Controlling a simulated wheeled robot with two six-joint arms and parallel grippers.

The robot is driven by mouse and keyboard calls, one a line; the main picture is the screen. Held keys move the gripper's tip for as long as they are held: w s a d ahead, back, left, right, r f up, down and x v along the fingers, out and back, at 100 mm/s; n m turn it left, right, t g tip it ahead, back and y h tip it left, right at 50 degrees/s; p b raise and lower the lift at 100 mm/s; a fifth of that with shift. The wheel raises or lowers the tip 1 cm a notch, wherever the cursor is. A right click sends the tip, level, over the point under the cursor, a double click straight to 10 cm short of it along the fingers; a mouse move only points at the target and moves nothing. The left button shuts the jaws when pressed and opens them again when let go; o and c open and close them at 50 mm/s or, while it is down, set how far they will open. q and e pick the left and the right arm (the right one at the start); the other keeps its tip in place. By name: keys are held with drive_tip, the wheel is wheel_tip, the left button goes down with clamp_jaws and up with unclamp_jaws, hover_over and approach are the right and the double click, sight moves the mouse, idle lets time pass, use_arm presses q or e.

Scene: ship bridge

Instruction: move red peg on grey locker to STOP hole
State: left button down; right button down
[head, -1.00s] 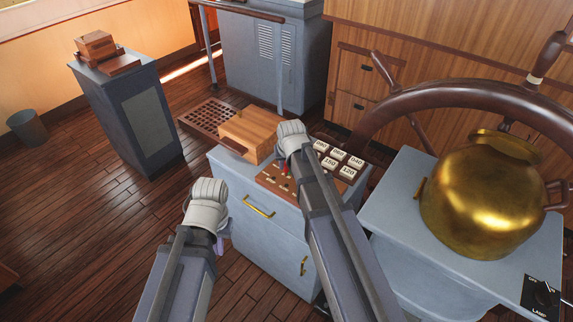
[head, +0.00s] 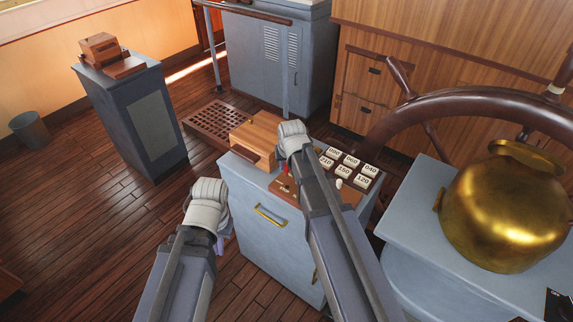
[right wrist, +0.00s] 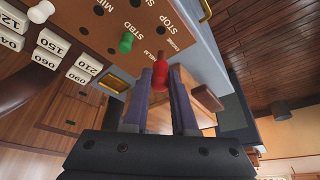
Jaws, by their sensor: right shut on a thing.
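My right gripper (right wrist: 164,92) is shut on the red peg (right wrist: 160,84), which sits between its fingertips in the right wrist view. The peg appears close to the "HELM" end of the brown peg board (right wrist: 118,18); I cannot tell whether it touches the board. The STOP lettering (right wrist: 172,24) is at the board's upper right there. The board lies on the grey locker (head: 258,238); in the head view my right arm covers much of it. My left gripper (head: 222,240) hangs left of the locker, its fingers mostly hidden behind my wrist.
A green peg (right wrist: 126,42) and a white peg (right wrist: 41,11) stand on the board. White number tiles (head: 345,165) lie right of it, and a wooden box (head: 258,138) stands behind on the left. A brass pot (head: 505,215) and the ship's wheel (head: 470,103) are on the right.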

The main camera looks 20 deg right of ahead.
sight(287, 176)
drive_tip(key=shift+s+d, duration=0.1)
drive_tip(key=shift+s, duration=0.05)
drive_tip(key=shift+f+b, duration=0.85)
drive_tip(key=shift+f, duration=0.05)
drive_tip(key=shift+f+b, duration=0.7)
drive_tip(key=shift+b, duration=0.05)
drive_tip(key=shift+f+b, duration=1.05)
drive_tip(key=shift+f+b, duration=0.35)
drive_tip(key=shift+f+b, duration=0.6)
drive_tip(key=shift+f, duration=0.05)
drive_tip(key=shift+f+b, duration=0.3)
